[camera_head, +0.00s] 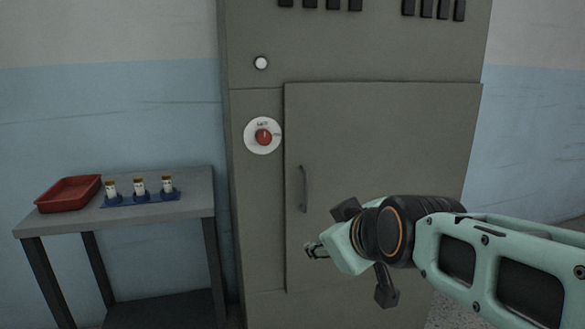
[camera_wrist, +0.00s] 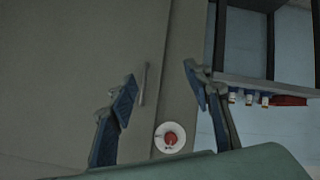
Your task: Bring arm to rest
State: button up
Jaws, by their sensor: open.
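My gripper (camera_head: 316,251) is at the end of my pale green arm, in front of the grey cabinet's door (camera_head: 380,150) in the head view. In the wrist view my gripper (camera_wrist: 160,82) shows two blue-padded fingers spread wide apart, with nothing held between them. The door's handle (camera_head: 303,188) is a thin vertical bar, and it also shows in the wrist view (camera_wrist: 143,84). The door looks shut. My gripper appears apart from the handle, below and to its right in the head view.
A red knob (camera_head: 264,137) on a white dial and a white button (camera_head: 261,63) are on the cabinet. To the left, a grey table (camera_head: 185,209) bears a red tray (camera_head: 68,193) and a blue rack (camera_head: 140,199) with three small white containers. Open floor is barely visible.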

jog(key=s+d+f+m+g+h, duration=0.1)
jog(key=s+d+f+m+g, duration=0.25)
jog(key=s, duration=0.45)
jog(key=s+d+f+m+g+h, duration=0.1)
jog(key=s+d+f+m+g, duration=0.2)
jog(key=s, duration=0.5)
notch_tip(320, 180, up, 36)
jog(key=m+t+p, duration=0.1)
jog(key=p, duration=3.7)
jog(key=shift+s+d+r+h, duration=0.15)
jog(key=shift+s+r+h, duration=0.1)
jog(key=shift+h, duration=0.05)
